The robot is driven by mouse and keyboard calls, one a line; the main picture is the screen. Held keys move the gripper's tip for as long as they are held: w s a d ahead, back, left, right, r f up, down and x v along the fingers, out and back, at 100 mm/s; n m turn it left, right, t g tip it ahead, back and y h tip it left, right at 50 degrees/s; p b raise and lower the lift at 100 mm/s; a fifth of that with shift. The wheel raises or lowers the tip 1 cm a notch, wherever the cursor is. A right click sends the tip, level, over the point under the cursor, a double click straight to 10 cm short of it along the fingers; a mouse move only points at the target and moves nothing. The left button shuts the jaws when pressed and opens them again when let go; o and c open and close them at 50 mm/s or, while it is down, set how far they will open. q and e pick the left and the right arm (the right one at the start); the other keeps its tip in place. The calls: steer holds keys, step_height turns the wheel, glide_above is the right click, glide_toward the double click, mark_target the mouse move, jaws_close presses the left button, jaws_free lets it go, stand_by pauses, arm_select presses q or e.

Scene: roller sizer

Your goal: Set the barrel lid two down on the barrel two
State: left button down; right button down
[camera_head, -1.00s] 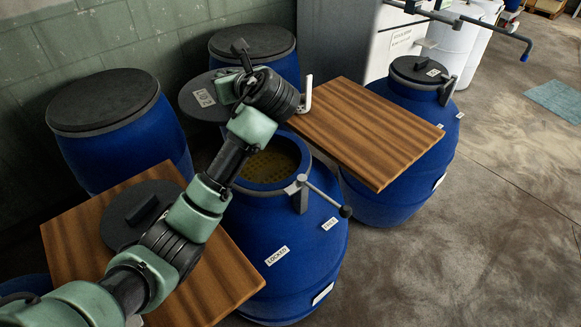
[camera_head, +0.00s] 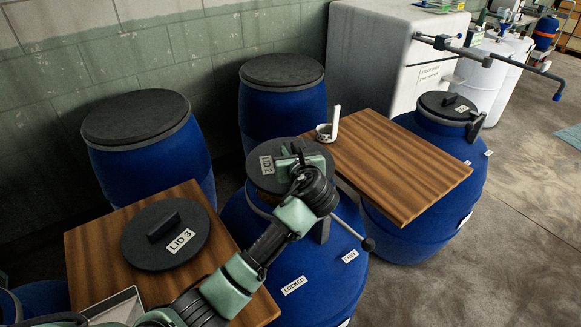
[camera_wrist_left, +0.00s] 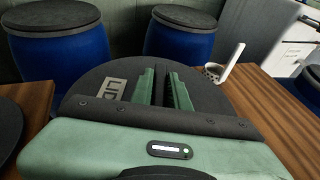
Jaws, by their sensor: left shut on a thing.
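Barrel lid two (camera_head: 264,181), a dark round disc marked "LID 2", is over the top of the blue barrel two (camera_head: 315,275) in the head view. My left gripper (camera_head: 296,158) is shut on the lid's upright handle. In the wrist view the green fingers (camera_wrist_left: 166,86) close around the handle, with the lid (camera_wrist_left: 103,92) spread beneath. The lid and my gripper hide the barrel's opening, so I cannot tell whether the lid rests on the rim. A ring lever (camera_head: 350,229) sticks out at the barrel's right. My right gripper is not in view.
A wooden board (camera_head: 240,293) at the left bears lid three (camera_head: 143,254). Another board (camera_head: 400,175) at the right bears a small cup-like holder (camera_head: 325,133). Closed blue barrels stand behind (camera_head: 285,112) (camera_head: 155,160) and at the right (camera_head: 440,135).

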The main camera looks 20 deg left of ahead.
arm_select(q)
step_height(320, 180, down, 4)
steer(key=shift+f, duration=0.45)
steer(key=shift+f, duration=0.15)
steer(key=shift+f, duration=0.45)
steer(key=c, duration=1.4)
jaws_free()
steer(key=shift+o, duration=0.2)
steer(key=shift+r, duration=0.4)
steer(key=v, duration=1.2)
steer(key=shift+s+r, duration=0.1)
steer(key=shift+r, duration=0.05)
